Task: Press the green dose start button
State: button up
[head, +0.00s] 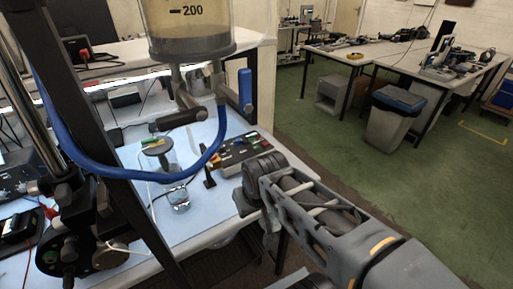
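A dark control box (232,154) with small coloured parts on top lies on the light blue bench top, just beyond the end of my arm. A small green spot, which may be the green dose start button, shows near its back edge; it is too small to be sure. My arm reaches in from the lower right, and its dark wrist end (262,168) stands in front of the box's right side, covering part of it. The gripper's fingers cannot be made out, so I cannot tell whether they are open or shut.
A large clear cylinder (188,30) marked 200 hangs above the bench, with a blue hose (110,172) looping below it and a blue-handled valve (245,90). A glass beaker (180,199) stands left of the box.

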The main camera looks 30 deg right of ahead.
grip_shut()
dwell(1.5)
